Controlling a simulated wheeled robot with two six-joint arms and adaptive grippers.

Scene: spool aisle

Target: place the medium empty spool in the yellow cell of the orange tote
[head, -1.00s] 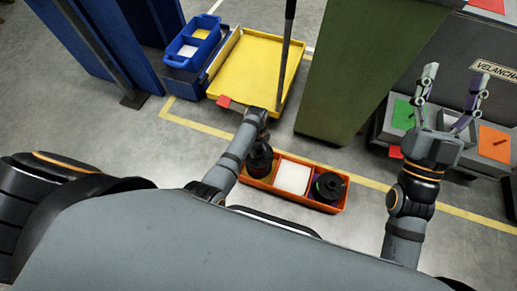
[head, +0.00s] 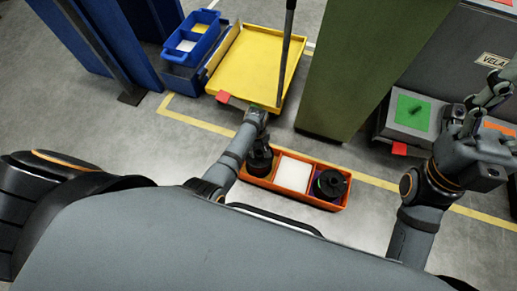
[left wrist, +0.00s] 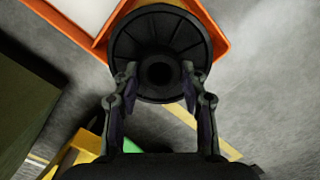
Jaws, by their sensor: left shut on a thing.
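The orange tote (head: 292,195) lies on the floor in front of me. Its middle cell is white (head: 294,174); its right cell is purple and holds a black spool (head: 330,184). My left gripper (head: 260,146) points down at the left end of the tote and is shut on another black spool (head: 261,164). My right gripper (head: 480,104) is raised at the right, open and empty.
A yellow tray cart (head: 250,65) with a pole stands behind the tote. A blue bin (head: 190,42) is left of it. A green column (head: 350,80) stands behind the tote's right side. Grey boxes with a green pad (head: 412,112) are at right. Floor left of the tote is clear.

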